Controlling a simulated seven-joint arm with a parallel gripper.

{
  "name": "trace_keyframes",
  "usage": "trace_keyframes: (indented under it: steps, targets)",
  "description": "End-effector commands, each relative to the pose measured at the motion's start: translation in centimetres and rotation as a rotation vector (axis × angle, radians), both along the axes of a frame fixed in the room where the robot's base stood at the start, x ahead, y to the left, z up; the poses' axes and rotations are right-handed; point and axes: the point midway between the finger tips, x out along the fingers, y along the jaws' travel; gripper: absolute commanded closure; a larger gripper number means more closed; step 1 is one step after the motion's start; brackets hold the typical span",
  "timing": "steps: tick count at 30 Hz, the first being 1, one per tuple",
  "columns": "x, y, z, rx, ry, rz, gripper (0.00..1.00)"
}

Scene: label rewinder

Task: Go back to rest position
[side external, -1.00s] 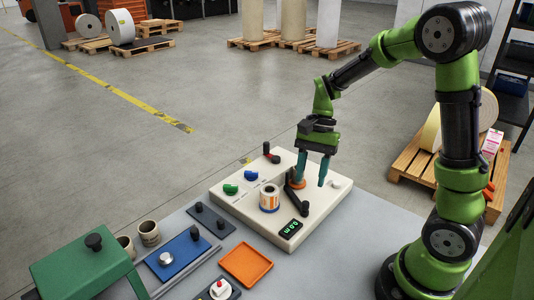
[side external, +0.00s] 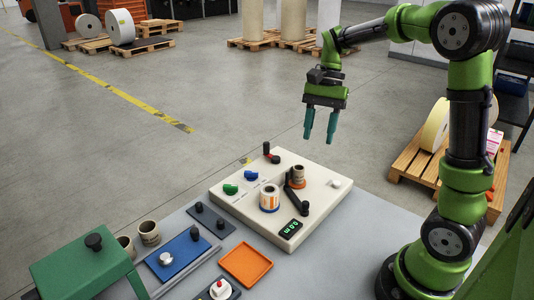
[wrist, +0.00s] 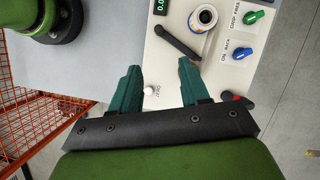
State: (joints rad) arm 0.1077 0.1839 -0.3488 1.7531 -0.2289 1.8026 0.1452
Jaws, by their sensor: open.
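My gripper (side external: 320,124) is open and empty. It hangs in the air above the far side of the white label rewinder panel (side external: 318,222), clear of everything on it. In the wrist view its two teal fingers (wrist: 158,86) are spread apart over the panel edge. On the panel stand a label roll with orange and white wrap (side external: 269,198), a small brown core on an orange base (side external: 298,176), a black crank arm (side external: 294,200), green and blue knobs (side external: 240,182), a red-and-black lever (side external: 271,154) and a green display (side external: 290,228).
An orange tray (side external: 247,264), a blue plate with a knob (side external: 184,256), brown cores (side external: 149,233) and a green box (side external: 85,268) occupy the table's near left. A pallet with a large roll (side external: 412,165) stands right. The air around my gripper is free.

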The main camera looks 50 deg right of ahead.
Motion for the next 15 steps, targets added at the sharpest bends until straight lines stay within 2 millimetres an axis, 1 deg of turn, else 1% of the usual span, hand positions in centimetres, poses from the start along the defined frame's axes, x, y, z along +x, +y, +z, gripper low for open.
trace_keyframes:
  steps: [3, 5, 8, 11, 15]
  targets:
    - [0.0, -0.4, -1.1, -0.030, -0.034, 0.048, 0.55]
    - [-0.3, -0.1, -1.6, -0.049, -0.079, 0.099, 0.55]
    - [-1.1, 1.3, -1.5, -0.091, -0.203, 0.218, 0.55]
    - [-2.1, 3.2, -1.0, -0.138, -0.338, 0.334, 0.55]
    - [-3.9, 6.2, -0.1, -0.217, -0.540, 0.497, 0.55]
